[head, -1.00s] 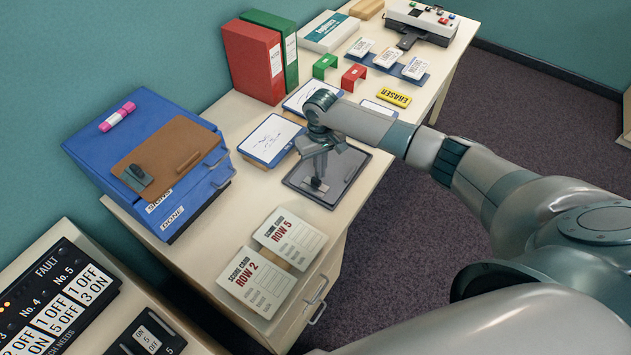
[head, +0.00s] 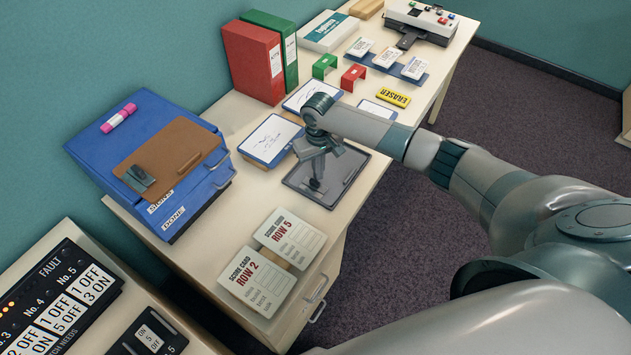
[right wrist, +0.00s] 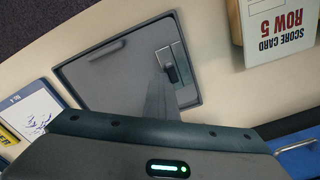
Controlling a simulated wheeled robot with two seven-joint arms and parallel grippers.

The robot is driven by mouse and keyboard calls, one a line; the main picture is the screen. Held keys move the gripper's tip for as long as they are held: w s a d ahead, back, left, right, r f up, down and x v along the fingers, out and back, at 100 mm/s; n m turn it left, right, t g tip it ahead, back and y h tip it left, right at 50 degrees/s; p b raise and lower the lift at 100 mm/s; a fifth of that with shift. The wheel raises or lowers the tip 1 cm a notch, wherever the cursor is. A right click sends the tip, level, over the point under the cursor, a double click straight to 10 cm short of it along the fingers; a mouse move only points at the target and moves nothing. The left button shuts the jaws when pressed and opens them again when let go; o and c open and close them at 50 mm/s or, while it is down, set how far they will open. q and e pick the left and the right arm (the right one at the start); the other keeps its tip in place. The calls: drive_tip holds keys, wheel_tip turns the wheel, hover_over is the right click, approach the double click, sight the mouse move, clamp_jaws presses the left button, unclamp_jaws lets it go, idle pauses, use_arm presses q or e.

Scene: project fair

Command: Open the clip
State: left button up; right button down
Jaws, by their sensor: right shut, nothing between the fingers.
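A dark grey board (head: 340,183) lies on the desk. At its near end is a clip, a light metal plate with a small dark lever, which shows in the right wrist view (right wrist: 171,72). My right gripper (head: 316,184) points down over the near part of this board, its fingers together and empty. In the right wrist view its fingers (right wrist: 160,88) reach right beside the clip's lever and partly hide the plate. I cannot tell whether they touch it. A brown clipboard (head: 180,146) with its own dark clip (head: 139,178) lies on the blue box. My left gripper is not in view.
The blue box (head: 90,140) stands left of the board. Score cards (head: 291,237) lie in front of it. White sheets on blue boards (head: 270,140) lie behind, with red and green binders (head: 254,63) farther back. The desk edge is close on the right.

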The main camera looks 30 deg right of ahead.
drive_tip(key=shift+s+a+f, duration=0.25)
drive_tip(key=shift+s+a, duration=0.2)
drive_tip(key=shift+a, duration=0.05)
drive_tip(key=shift+s+a+r+p, duration=0.15)
drive_tip(key=shift+s+a+p, duration=0.1)
drive_tip(key=shift+p, duration=0.35)
idle(0.7)
drive_tip(key=shift+r+p, duration=0.1)
drive_tip(key=shift+p, duration=0.25)
drive_tip(key=shift+w+d+r+p, duration=0.1)
drive_tip(key=shift+w+r+p, duration=0.1)
drive_tip(key=shift+r+p, duration=0.8)
drive_tip(key=shift+w+r+p, duration=0.1)
drive_tip(key=shift+r+p, duration=1.45)
drive_tip(key=shift+p, duration=0.1)
drive_tip(key=shift+d+r, duration=0.1)
drive_tip(key=shift+r, duration=1.05)
